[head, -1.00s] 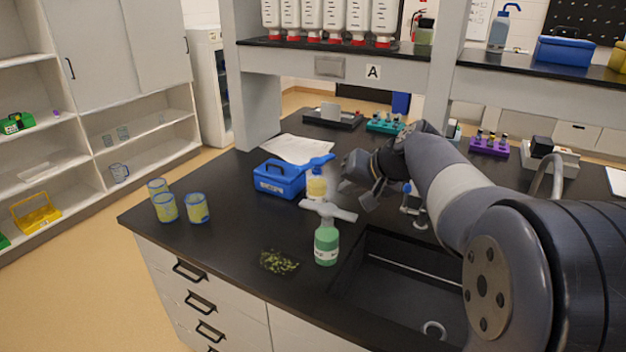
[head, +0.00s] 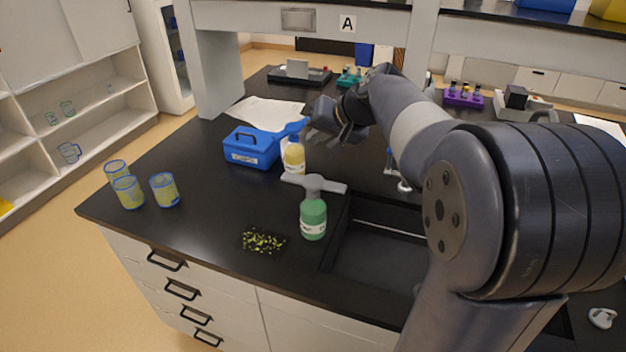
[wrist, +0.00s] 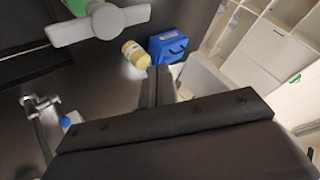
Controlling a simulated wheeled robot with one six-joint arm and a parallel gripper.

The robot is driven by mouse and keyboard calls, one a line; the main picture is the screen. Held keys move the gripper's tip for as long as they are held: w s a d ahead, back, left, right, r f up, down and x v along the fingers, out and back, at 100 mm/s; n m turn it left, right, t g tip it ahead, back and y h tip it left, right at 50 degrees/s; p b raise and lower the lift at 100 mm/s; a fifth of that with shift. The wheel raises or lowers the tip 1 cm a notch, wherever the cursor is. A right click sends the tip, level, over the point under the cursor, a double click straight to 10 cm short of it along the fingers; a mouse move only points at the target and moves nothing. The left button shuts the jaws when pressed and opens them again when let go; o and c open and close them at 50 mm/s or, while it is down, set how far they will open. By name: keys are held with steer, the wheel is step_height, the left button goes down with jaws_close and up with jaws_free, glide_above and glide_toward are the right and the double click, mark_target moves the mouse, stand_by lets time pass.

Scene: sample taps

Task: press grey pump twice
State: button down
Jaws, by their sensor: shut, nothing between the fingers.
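The grey pump (head: 313,184) is a wide T-shaped head on a green bottle (head: 313,218), upright at the left edge of the sink. It shows large at the upper left of the wrist view (wrist: 100,20). A yellow bottle (head: 293,158) with a blue pump (head: 291,130) stands just behind it. My gripper (head: 316,128) is shut and empty, beyond the grey pump and up beside the blue pump. It appears apart from both pumps. In the wrist view, its dark fingers (wrist: 158,86) point toward the blue case.
A blue case (head: 250,148) stands behind the bottles, left of the yellow one. Several yellow beakers (head: 128,192) are at the left, and green crumbs (head: 263,241) lie in front. The sink (head: 375,245) and a tap (head: 403,183) are right. The front left counter is mostly clear.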

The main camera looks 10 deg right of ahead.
steer(key=b, duration=0.6)
glide_toward(311, 179)
steer(key=shift+w+a+f, duration=0.45)
steer(key=shift+w+a, duration=0.05)
steer(key=shift+w, duration=0.25)
steer(key=shift+w+a+f, duration=0.45)
steer(key=shift+w, duration=0.35)
steer(key=shift+w+a+f, duration=0.5)
steer(key=shift+w, duration=0.25)
steer(key=shift+f+b, duration=0.4)
steer(key=shift+b, duration=0.25)
steer(key=shift+f+b, duration=0.85)
steer(key=shift+f, duration=0.1)
steer(key=shift+r, duration=0.1)
steer(key=shift+r+p, duration=0.95)
steer(key=shift+r, duration=0.3)
steer(key=shift+r+p, duration=1.85)
steer(key=shift+r, duration=0.65)
